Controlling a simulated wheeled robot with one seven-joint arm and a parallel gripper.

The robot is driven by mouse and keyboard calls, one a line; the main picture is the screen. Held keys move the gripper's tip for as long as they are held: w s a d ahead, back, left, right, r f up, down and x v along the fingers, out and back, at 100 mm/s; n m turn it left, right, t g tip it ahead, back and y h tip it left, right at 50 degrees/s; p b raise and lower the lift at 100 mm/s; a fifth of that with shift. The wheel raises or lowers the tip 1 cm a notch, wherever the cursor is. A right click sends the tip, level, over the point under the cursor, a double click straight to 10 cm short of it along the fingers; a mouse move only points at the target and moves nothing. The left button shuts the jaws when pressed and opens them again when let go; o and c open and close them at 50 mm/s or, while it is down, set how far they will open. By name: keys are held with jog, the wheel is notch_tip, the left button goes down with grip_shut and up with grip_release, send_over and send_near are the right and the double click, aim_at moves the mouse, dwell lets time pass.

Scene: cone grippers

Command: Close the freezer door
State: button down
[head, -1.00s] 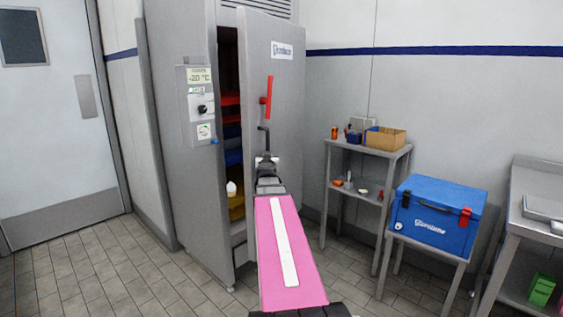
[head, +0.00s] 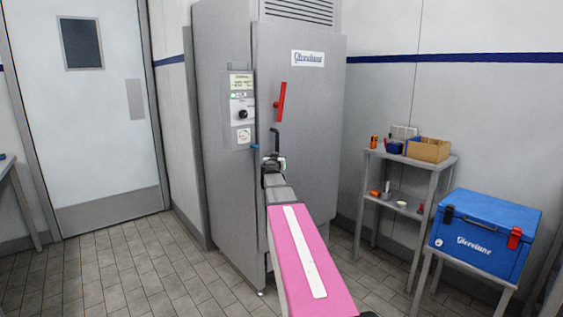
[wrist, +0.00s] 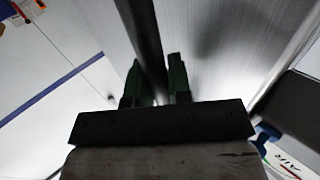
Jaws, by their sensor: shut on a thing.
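The grey freezer door (head: 315,150) stands at or very near the cabinet front. No gap or interior shows in the head view, but I cannot tell whether it is fully shut. The freezer cabinet (head: 213,150) has its side to the left of the door. A dark bent handle (head: 275,135) sticks out near the door's left edge, below a red lever (head: 280,101). My gripper (head: 273,160) is at the handle's lower part. In the wrist view my gripper's green fingers (wrist: 157,75) are shut on the dark handle bar (wrist: 139,25), one on each side.
A control panel (head: 242,111) is on the cabinet's side. A metal side table (head: 440,163) with small items and a cardboard box (head: 428,150) stands right of the freezer, beside a blue cool box (head: 480,240). Tiled floor (head: 130,270) is clear at the left.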

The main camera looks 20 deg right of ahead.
jog(key=shift+w+a, duration=0.25)
jog(key=shift+a, duration=0.05)
jog(key=c, duration=1.1)
grip_release()
jog(key=shift+a, duration=0.1)
jog(key=shift+o, duration=0.2)
jog(key=v, duration=1.1)
